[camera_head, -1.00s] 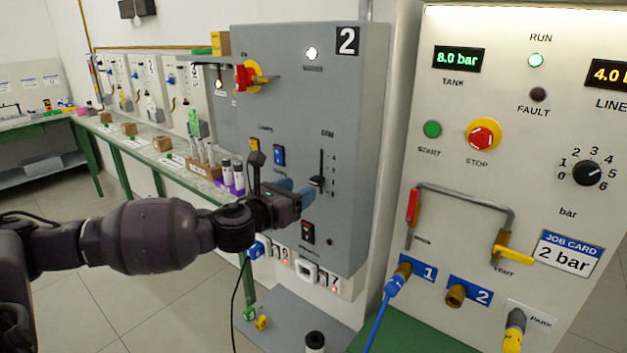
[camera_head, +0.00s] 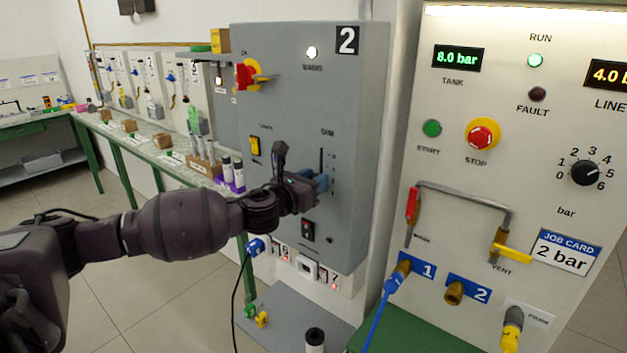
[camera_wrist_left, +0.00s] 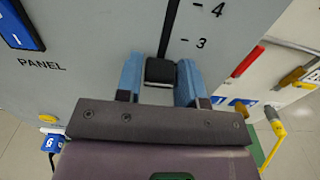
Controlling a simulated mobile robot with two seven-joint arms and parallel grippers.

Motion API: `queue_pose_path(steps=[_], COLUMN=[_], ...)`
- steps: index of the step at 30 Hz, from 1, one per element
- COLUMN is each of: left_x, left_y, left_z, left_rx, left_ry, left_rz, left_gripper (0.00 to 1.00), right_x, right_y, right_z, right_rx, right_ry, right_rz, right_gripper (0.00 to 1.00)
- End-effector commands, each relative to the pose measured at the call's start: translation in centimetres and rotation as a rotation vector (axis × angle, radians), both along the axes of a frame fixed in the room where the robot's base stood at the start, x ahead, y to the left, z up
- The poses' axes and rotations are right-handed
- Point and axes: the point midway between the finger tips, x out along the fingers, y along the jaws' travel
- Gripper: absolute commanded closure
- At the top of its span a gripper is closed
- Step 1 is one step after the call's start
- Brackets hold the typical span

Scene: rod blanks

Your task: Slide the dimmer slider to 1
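The dimmer slider is a dark knob (camera_wrist_left: 160,70) in a vertical slot (camera_head: 321,160) on the grey panel (camera_head: 290,50) marked 2. In the left wrist view the knob is below the 3 mark, with the slot and the 4 mark above it. The lower marks are hidden by my gripper. My left gripper (camera_head: 318,182) is at the knob. My right gripper is not in view.
Left of the slot is a yellow rocker switch (camera_head: 254,146); below is a black-and-red switch (camera_head: 308,230). A red-yellow rotary switch (camera_head: 247,75) sticks out higher up. At right stands a panel with a stop button (camera_head: 481,138), a pipe and a blue hose (camera_head: 383,310).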

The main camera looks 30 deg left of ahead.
Motion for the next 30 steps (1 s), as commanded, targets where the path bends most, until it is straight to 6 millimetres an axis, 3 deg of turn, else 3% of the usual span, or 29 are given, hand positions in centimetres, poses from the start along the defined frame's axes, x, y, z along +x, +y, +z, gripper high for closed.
queue_pose_path(steps=[1,7,13,21,29,30], left_x=[0.0,0.0,0.0,0.0,-0.1,-0.1], left_y=[0.0,0.0,0.0,0.0,0.0,0.0], left_z=[0.0,0.0,-0.4,-3.5,-3.7,-3.7], left_rx=[0.0,0.0,0.0,0.0,0.0,-0.001], left_ry=[0.0,0.0,0.0,0.001,0.005,0.005], left_rz=[0.0,0.0,0.0,0.0,-0.001,-0.001], left_gripper=[0.72,1.0,1.0,1.0,1.0,0.67], right_x=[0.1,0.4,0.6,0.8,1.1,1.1], right_y=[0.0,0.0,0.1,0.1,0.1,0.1], right_z=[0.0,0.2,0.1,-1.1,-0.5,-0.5], right_rx=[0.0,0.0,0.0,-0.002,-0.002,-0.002], right_ry=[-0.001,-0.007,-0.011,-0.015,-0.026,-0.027], right_rz=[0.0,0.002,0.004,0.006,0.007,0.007], right_gripper=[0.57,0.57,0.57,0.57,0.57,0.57])
